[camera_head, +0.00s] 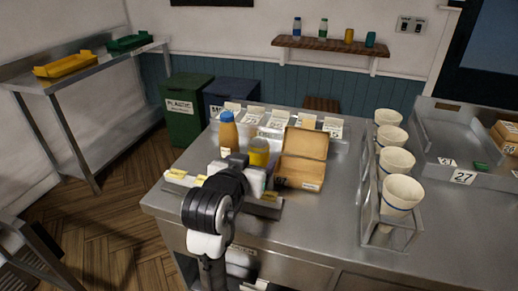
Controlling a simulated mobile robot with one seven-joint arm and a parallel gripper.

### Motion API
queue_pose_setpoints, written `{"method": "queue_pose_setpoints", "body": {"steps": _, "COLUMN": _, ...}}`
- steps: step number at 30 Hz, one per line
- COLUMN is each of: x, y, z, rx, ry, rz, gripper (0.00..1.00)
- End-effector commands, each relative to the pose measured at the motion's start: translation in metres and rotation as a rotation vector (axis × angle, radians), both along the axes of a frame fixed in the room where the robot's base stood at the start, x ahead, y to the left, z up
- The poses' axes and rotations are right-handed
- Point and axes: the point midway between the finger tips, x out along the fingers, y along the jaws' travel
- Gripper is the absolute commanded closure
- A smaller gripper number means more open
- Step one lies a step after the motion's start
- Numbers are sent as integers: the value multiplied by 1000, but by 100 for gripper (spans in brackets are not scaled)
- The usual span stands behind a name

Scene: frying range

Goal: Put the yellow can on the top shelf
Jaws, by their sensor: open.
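A yellow can (259,150) stands upright on the steel counter, between an orange bottle with a blue cap (228,132) and an open cardboard box (304,143). My gripper (257,172) is open, just on the near side of the can. It hides the can's lower part, so I cannot tell whether the fingers are around the can or touching it. A wooden shelf (330,46) is on the back wall. It carries two bottles, an orange-yellow can (349,36) and a teal can (370,39).
Several label cards (279,119) stand behind the can, and a low labelled strip (203,181) lies in front. A rack of paper cups (401,193) stands to the right. Bare counter (330,215) lies between the box and the rack.

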Motion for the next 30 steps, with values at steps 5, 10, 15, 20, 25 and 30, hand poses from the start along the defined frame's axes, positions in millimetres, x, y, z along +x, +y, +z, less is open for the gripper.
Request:
{"method": "queue_pose_setpoints", "body": {"steps": 5, "x": 2, "y": -1, "z": -1, "rx": 1, "ry": 2, "rz": 3, "gripper": 27}}
{"method": "queue_pose_setpoints", "body": {"steps": 10, "x": 15, "y": -8, "z": -6, "rx": 2, "ry": 3, "rz": 0, "gripper": 27}}
{"method": "queue_pose_setpoints", "body": {"steps": 15, "x": 38, "y": -17, "z": -15, "rx": 1, "ry": 3, "rz": 2, "gripper": 27}}
{"method": "queue_pose_setpoints", "body": {"steps": 20, "x": 47, "y": -20, "z": -19, "rx": 4, "ry": 0, "rz": 2, "gripper": 27}}
{"method": "queue_pose_setpoints", "body": {"steps": 25, "x": 47, "y": -20, "z": -20, "rx": 3, "ry": -1, "rz": 2, "gripper": 27}}
{"method": "queue_pose_setpoints", "body": {"steps": 30, "x": 47, "y": -20, "z": -20, "rx": 3, "ry": -1, "rz": 2, "gripper": 45}}
